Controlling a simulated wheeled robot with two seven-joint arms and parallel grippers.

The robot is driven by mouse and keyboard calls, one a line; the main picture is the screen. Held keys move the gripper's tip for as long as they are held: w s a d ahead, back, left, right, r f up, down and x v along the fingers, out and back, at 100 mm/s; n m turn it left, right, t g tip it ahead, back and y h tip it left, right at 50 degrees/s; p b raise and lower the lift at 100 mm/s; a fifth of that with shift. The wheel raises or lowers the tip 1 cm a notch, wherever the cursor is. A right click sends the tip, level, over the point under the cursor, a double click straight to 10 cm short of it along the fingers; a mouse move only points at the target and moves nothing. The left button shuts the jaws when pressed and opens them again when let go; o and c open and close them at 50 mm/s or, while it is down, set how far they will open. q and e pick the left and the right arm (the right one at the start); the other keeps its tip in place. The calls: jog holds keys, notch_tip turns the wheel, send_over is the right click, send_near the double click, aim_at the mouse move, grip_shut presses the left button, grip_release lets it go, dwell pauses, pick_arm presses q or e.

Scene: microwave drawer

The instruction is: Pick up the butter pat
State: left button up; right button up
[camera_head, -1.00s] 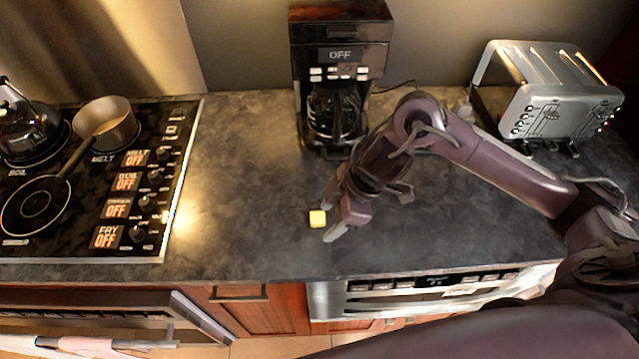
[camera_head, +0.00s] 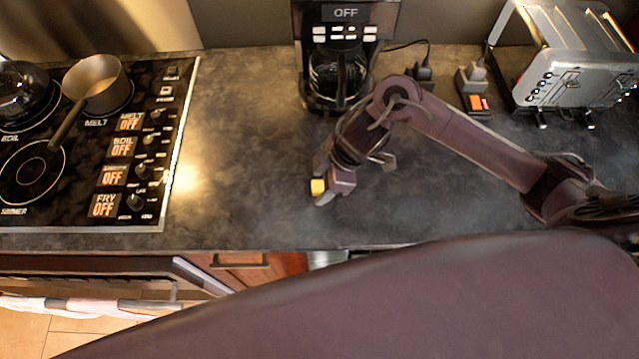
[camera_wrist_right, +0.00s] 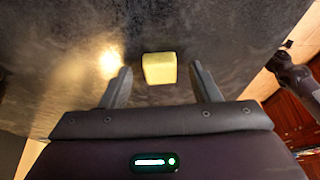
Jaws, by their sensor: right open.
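The butter pat (camera_head: 318,187) is a small yellow block on the dark countertop, in front of the coffee maker. My right gripper (camera_head: 325,190) is low over the counter at the butter pat, fingers open. In the right wrist view the butter pat (camera_wrist_right: 159,68) lies between the tips of the two open fingers (camera_wrist_right: 158,85), with a gap on each side. My left gripper is not in view.
A black stove (camera_head: 150,80) with a pan and a kettle stands on the left. A coffee maker (camera_head: 340,65) stands behind the gripper and a silver toaster (camera_head: 570,85) at the back right. The counter left of the gripper is clear.

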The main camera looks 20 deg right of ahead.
aim_at(322, 186)
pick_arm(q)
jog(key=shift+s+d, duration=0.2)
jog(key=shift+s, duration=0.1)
pick_arm(e)
jog(key=c, duration=1)
jog(key=shift+r, duration=0.2)
jog(key=shift+c, duration=0.2)
